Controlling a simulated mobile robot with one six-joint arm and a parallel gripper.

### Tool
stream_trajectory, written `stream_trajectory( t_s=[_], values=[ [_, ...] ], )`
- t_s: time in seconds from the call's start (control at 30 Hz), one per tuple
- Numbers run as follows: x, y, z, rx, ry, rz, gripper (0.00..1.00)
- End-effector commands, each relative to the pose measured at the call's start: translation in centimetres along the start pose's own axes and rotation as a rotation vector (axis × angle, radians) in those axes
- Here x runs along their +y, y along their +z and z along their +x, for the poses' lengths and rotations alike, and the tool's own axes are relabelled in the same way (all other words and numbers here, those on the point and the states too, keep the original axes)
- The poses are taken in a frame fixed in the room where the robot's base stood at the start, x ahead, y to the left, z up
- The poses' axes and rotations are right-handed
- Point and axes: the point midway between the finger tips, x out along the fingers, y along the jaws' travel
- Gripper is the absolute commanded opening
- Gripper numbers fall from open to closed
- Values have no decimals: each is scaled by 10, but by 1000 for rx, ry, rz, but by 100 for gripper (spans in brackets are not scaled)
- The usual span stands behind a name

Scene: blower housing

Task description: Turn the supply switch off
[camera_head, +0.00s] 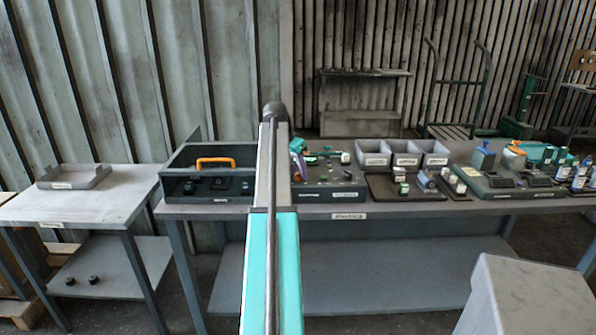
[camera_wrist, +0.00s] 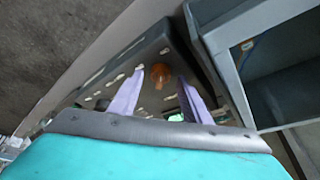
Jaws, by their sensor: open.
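The supply switch cannot be named for certain. In the wrist view a round orange knob (camera_wrist: 160,72) sits on a dark grey panel (camera_wrist: 152,52) with white labels, and it may be the switch. My gripper (camera_wrist: 161,76) is open, with its two lilac fingers to either side of the knob in the picture. Whether they touch it cannot be told. In the head view the panel (camera_head: 335,193) stands on the bench, and my gripper (camera_head: 298,163) is over its left part. My arm hides that part and the knob there.
A dark open box (camera_head: 178,188) with an orange handle (camera_head: 215,161) stands left of the panel. Grey bins (camera_head: 405,158) and another grey unit (camera_head: 487,188) stand to the right. A side table (camera_head: 90,205) with a shallow tray (camera_head: 73,179) is at the far left.

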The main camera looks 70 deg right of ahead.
Motion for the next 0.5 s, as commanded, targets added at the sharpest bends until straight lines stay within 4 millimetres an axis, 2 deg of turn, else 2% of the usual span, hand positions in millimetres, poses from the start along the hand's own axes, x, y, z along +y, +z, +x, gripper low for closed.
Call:
stream_trajectory(
  t_s=[0.4, 0.5],
  values=[
    [0, 0, 6, 0, 0, 1, 43],
    [1, 0, 6, 0, 0, 1, 28]
  ],
)
